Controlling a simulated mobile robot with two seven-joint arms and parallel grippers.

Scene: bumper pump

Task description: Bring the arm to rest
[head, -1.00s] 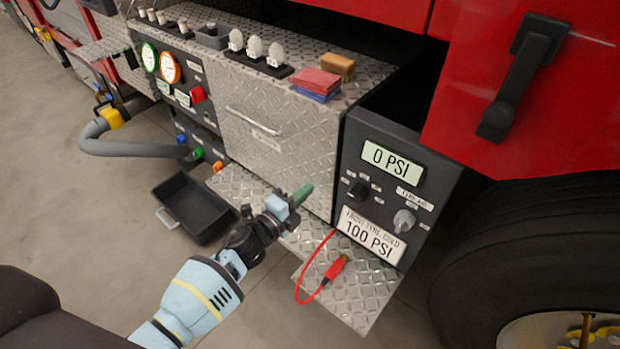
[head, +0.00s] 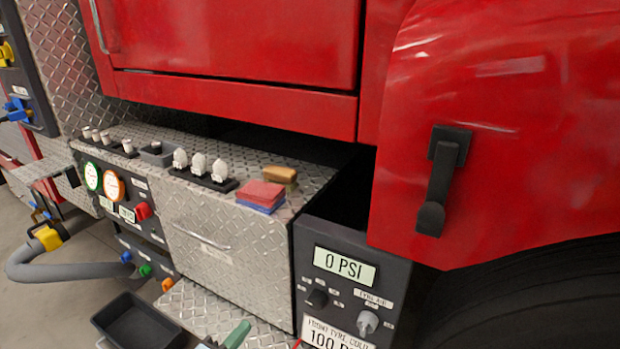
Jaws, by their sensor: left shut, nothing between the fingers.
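The rest of my left arm is below the picture. I cannot tell whether the fingertips touch the metal. My right gripper is not in view.
A dark panel (head: 312,277) reading 0 PSI stands right of the drawer. A black tray (head: 133,322) lies at lower left, near the gripper. A grey hose (head: 75,259) is further left. Red and blue pads (head: 262,194) lie on top. A black handle (head: 441,180) hangs on the red body.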

